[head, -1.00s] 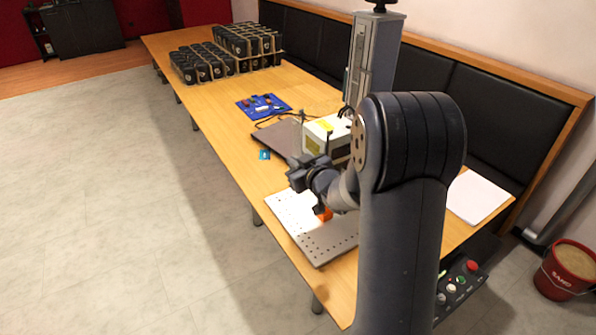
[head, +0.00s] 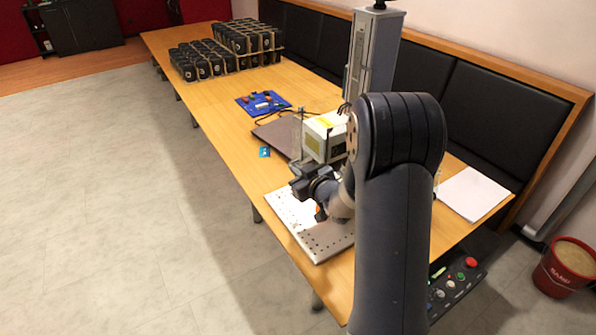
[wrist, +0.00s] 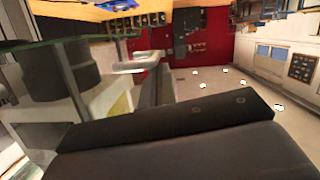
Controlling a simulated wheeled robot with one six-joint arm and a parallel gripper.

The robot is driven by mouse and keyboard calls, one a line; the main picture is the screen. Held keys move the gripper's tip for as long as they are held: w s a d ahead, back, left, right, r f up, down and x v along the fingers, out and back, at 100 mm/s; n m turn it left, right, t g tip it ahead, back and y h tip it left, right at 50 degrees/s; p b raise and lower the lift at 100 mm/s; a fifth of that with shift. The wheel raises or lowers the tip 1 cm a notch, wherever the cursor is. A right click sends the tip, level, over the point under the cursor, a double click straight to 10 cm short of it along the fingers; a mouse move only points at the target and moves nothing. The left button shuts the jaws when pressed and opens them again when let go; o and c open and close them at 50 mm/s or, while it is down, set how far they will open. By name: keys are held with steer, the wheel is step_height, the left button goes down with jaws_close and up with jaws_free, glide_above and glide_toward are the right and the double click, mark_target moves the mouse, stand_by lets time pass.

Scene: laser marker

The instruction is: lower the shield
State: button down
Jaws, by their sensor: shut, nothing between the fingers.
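The laser marker's pale head (head: 324,138) with a yellow label hangs on a grey column (head: 372,55) over the table. A clear pane with a thin upright edge (head: 300,128), apparently the shield, shows faintly beside it in the head view. In the wrist view a clear pane with a greenish edge (wrist: 70,43) crosses the upper left. My gripper (head: 320,214) is low in front of the marker, over the perforated plate, shut and empty. My arm partly hides it and the marker's near side. I cannot tell whether it touches the shield.
The perforated plate (head: 290,222) lies at the table's front edge. A dark flat panel (head: 277,136), a small blue item (head: 265,152) and a blue mat (head: 262,104) lie beyond. Boxed dark items stand far back. White paper (head: 472,194) lies right. The floor at left is clear.

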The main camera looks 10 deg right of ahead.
step_height(320, 180, down, 18)
steer(key=b, duration=1.7)
steer(key=shift+s+f, duration=0.1)
steer(key=s+d+r+p, duration=0.1)
steer(key=s+r, duration=0.6)
steer(key=s, duration=0.2)
steer(key=shift+s+d, duration=0.2)
steer(key=shift+d, duration=0.2)
steer(key=shift+w, duration=0.1)
